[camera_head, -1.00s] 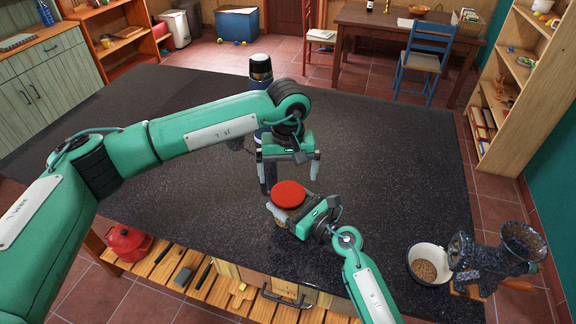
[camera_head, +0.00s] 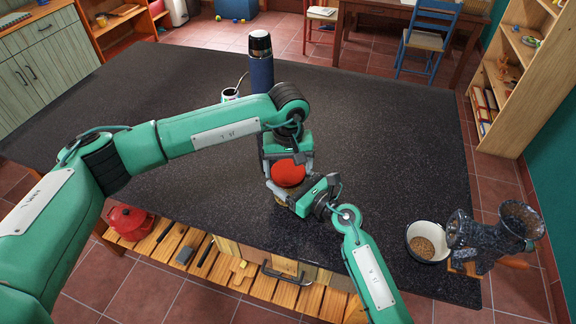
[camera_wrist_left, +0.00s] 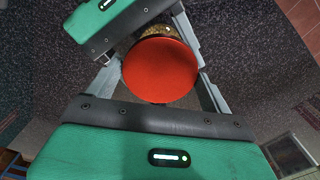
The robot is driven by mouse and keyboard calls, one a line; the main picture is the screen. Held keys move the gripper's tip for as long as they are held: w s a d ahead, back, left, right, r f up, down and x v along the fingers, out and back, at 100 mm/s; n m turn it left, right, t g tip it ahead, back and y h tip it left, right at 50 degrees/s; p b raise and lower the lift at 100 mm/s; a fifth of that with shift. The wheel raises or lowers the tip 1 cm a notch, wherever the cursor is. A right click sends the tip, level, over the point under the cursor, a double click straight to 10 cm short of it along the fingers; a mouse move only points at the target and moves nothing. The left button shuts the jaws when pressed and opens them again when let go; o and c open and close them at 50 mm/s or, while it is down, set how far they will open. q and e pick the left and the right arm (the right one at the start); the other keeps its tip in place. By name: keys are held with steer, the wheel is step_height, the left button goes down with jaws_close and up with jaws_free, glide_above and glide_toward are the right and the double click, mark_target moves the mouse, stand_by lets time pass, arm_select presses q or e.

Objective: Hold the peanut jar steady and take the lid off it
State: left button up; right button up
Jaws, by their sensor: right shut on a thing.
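The peanut jar (camera_head: 280,200) stands upright near the front edge of the dark counter, mostly hidden by its red lid (camera_head: 289,174) and my right gripper. My right gripper (camera_head: 288,195) comes in from the right and is shut on the jar below the lid. My left gripper (camera_head: 287,168) is over the lid, pointing down, with its fingers open on either side. In the left wrist view the round lid (camera_wrist_left: 160,70) lies between those fingers, with narrow gaps showing. A strip of the jar's contents (camera_wrist_left: 163,32) shows beyond it, next to my right gripper (camera_wrist_left: 110,22).
A blue flask (camera_head: 261,62) and a mug (camera_head: 230,95) stand farther back on the counter (camera_head: 400,150). A white bowl of peanuts (camera_head: 427,242) and a dark speckled grinder (camera_head: 490,238) are at the right. The counter's middle right is clear.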

arm_select(q)
steer(key=shift+c, duration=0.2)
steer(key=n, duration=0.9)
steer(key=shift+n, duration=0.4)
steer(key=n, duration=0.4)
steer(key=shift+n, duration=0.3)
steer(key=n, duration=0.5)
steer(key=o, duration=1)
steer(key=shift+s, duration=0.1)
steer(key=shift+r, duration=0.1)
